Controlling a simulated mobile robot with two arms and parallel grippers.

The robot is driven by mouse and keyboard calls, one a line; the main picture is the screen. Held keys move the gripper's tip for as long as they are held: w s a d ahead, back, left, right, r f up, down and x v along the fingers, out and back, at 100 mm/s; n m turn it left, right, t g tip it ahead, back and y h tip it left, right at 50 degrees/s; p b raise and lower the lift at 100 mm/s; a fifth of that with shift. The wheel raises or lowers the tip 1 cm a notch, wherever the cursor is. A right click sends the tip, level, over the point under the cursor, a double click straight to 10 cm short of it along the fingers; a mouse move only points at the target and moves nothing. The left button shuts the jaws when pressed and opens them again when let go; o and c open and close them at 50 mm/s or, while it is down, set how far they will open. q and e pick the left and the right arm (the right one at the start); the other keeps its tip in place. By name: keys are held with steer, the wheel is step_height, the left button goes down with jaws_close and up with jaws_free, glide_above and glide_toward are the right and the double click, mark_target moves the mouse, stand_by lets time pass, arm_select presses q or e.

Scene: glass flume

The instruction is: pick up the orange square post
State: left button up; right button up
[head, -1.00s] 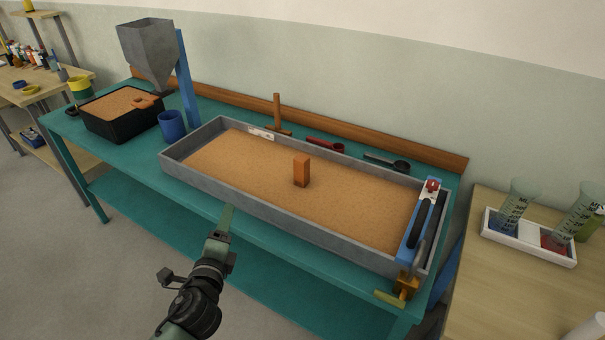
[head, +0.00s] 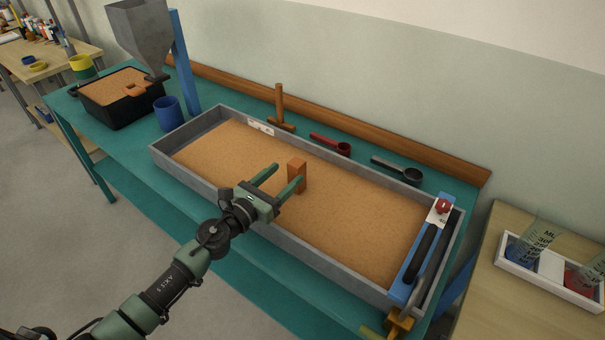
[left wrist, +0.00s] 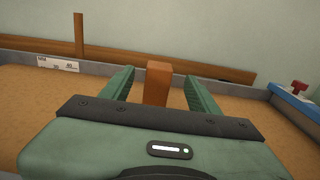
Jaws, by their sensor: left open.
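The orange square post (head: 298,172) stands upright in the sand of the grey-walled flume tray (head: 185,134). My left gripper (head: 286,174) is open and reaches over the tray's front wall. In the head view its fingers point at the post, and the right finger overlaps the post's lower part. In the left wrist view the post (left wrist: 158,83) shows between the two open fingers (left wrist: 160,88), near their tips. The post's lower end is hidden there by the gripper body. I cannot tell whether a finger touches it. My right gripper is not in view.
A blue cup (head: 168,114) stands left. The sand around the post is clear.

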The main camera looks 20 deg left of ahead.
mark_target(292, 167)
arm_select(q)
steer(key=shift+x, duration=0.85)
steer(key=x, duration=0.3)
steer(key=shift+w+d+r, duration=0.1)
steer(key=shift+w+r, duration=0.1)
steer(key=shift+w, duration=0.15)
steer(key=shift+w+d, duration=0.1)
steer(key=shift+w, duration=0.25)
jaws_close()
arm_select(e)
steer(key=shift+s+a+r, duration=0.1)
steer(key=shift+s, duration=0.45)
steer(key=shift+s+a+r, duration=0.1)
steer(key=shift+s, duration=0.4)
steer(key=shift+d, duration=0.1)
